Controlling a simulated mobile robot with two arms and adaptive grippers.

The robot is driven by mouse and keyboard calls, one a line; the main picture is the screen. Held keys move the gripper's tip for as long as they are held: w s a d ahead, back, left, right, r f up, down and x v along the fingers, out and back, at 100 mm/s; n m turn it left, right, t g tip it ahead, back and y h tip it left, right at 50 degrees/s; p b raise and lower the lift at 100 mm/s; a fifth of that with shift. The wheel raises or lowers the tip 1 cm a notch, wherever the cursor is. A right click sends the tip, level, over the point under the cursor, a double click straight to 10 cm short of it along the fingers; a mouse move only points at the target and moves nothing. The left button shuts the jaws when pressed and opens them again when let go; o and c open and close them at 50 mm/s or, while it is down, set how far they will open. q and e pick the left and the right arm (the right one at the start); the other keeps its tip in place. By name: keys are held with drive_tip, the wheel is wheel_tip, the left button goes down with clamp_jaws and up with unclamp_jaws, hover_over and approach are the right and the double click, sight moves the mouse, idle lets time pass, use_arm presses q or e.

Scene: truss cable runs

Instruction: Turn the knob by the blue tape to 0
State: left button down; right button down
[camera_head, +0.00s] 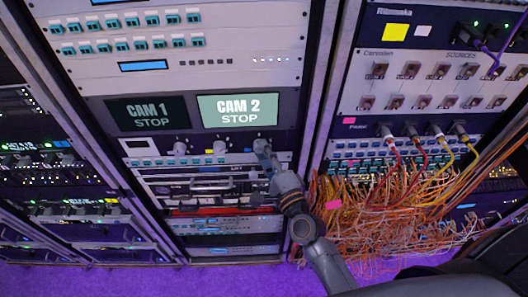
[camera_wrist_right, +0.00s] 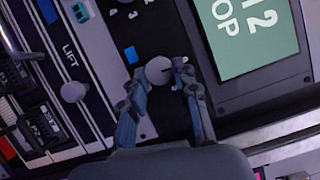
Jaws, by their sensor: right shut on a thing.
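The pale round knob (camera_wrist_right: 159,71) sits on the dark panel beside a small blue tape patch (camera_wrist_right: 131,54) in the right wrist view. My right gripper (camera_wrist_right: 160,80) has its two fingers on either side of this knob, shut on it. In the head view my right gripper (camera_head: 263,149) reaches up to the rightmost of three knobs, below the CAM 2 screen, and mostly hides it. Small white scale digits show near the knob in the wrist view; I cannot read its setting. My left gripper is not in view.
The CAM 2 screen (camera_head: 238,110) reads STOP, as does the CAM 1 screen (camera_head: 147,113). Two other knobs (camera_head: 180,148) (camera_head: 219,147) stand to the left, with yellow tape near one. A LIFT slider knob (camera_wrist_right: 73,91) is close by. Tangled orange cables (camera_head: 370,215) hang right of my arm.

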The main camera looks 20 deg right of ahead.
drive_tip(key=shift+n, duration=0.6)
drive_tip(key=shift+n+g, duration=0.3)
drive_tip(key=c, duration=1)
unclamp_jaws()
drive_tip(key=s+d, duration=0.1)
drive_tip(key=s, duration=1.1)
drive_tip(key=shift+d, duration=0.15)
